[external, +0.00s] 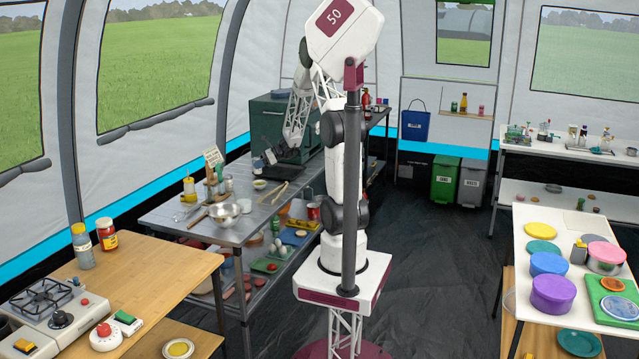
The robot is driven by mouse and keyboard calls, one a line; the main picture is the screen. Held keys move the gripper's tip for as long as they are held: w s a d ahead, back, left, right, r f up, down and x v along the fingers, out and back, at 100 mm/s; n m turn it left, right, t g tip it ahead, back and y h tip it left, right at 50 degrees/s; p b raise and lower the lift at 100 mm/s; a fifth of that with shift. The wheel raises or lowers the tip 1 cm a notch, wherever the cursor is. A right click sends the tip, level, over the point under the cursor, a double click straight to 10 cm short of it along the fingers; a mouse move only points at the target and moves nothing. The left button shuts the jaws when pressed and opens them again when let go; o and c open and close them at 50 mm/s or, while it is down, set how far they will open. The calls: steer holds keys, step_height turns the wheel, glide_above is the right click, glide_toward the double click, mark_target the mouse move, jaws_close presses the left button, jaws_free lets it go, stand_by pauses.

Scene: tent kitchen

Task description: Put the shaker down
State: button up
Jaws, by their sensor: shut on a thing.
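My gripper (268,158) is small in the external view, over the far part of the metal table (168,218), in front of a dark green box. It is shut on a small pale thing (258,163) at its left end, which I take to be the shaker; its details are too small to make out. The held thing appears above the tabletop, but I cannot tell how large the gap is.
Near the gripper are a small dish (260,184), wooden tongs (279,190), a white container (228,184) and a card sign (213,157). Metal bowls (225,214) stand nearer the front. The dark green box (270,117) stands behind. Little bare tabletop shows between them.

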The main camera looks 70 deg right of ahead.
steer(key=w+a, duration=0.1)
steer(key=a, duration=0.5)
steer(key=w+a+r+n+g+y, duration=0.1)
steer(key=a, duration=0.5)
steer(key=w+a+n+g+y, duration=0.1)
steer(key=w+a, duration=0.1)
steer(key=a, duration=0.5)
steer(key=shift+r, duration=0.3)
steer(key=s+a+n+g+y, duration=0.15)
steer(key=s+a, duration=0.25)
steer(key=a, duration=1.2)
steer(key=s+a+n+g+y, duration=0.1)
steer(key=s+a+n+g, duration=0.25)
steer(key=a, duration=1.35)
steer(key=s+a+n+g, duration=0.2)
steer(key=s+a, duration=0.9)
steer(key=a, duration=0.1)
steer(key=shift+y, duration=0.55)
step_height(320, 180, down, 6)
steer(key=shift+s+r, duration=0.15)
steer(key=shift+r, duration=0.1)
steer(key=w+a, duration=0.3)
steer(key=w, duration=0.1)
steer(key=w+a+f, duration=0.1)
steer(key=w+a, duration=0.2)
steer(key=w, duration=0.2)
steer(key=w+a, duration=0.3)
steer(key=w, duration=0.1)
steer(key=shift+w+f, duration=0.15)
steer(key=shift+f, duration=0.1)
